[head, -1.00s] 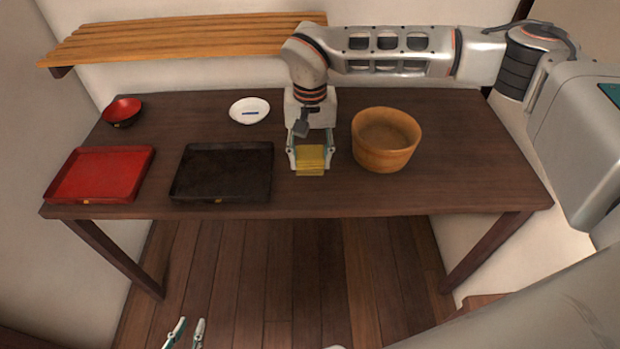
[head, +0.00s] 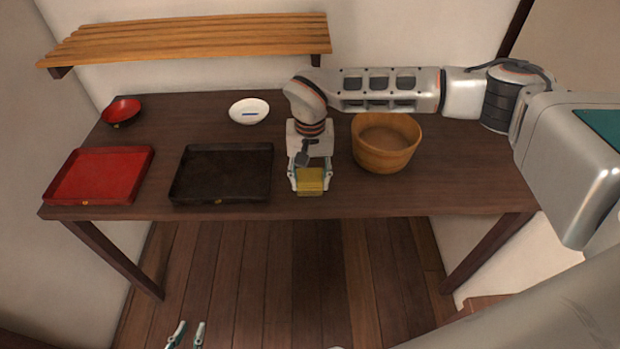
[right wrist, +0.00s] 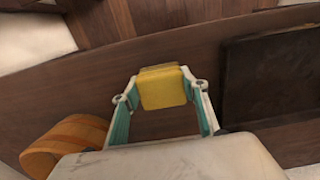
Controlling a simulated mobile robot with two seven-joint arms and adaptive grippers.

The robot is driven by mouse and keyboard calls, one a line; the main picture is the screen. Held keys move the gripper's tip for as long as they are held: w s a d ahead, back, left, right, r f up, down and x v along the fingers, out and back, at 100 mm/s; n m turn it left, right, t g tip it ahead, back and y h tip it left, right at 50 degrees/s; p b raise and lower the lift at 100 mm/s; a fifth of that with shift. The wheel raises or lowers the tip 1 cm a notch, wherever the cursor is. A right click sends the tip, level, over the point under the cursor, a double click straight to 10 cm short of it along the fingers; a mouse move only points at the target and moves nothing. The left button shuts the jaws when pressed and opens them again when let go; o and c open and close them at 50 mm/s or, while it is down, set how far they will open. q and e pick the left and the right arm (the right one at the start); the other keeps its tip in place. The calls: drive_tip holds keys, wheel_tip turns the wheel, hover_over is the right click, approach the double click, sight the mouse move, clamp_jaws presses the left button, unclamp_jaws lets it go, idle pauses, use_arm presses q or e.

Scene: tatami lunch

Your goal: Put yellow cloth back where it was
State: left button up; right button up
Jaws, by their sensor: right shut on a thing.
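The yellow cloth (head: 310,181) is a small folded block between the fingers of my right gripper (head: 310,186), near the front edge of the table. In the right wrist view the yellow cloth (right wrist: 162,87) sits between the two fingertips of my right gripper (right wrist: 160,92), which is shut on it. I cannot tell whether the cloth touches the table. My left gripper (head: 187,335) is at the bottom edge of the head view, low in front of the table, with its fingers apart and nothing between them.
The dark table (head: 450,190) holds a black tray (head: 222,199) left of the cloth, a red tray (head: 100,196), a red bowl (head: 121,111), a white dish (head: 249,111) and a wooden tub (head: 385,155) on the right. A slatted shelf (head: 190,38) hangs behind. The table's right front is clear.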

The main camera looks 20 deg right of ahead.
sight(310, 178)
drive_tip(key=o, duration=1)
drive_tip(key=shift+f, duration=0.1)
wheel_tip(310, 178, up, 12)
drive_tip(key=shift+r, duration=0.15)
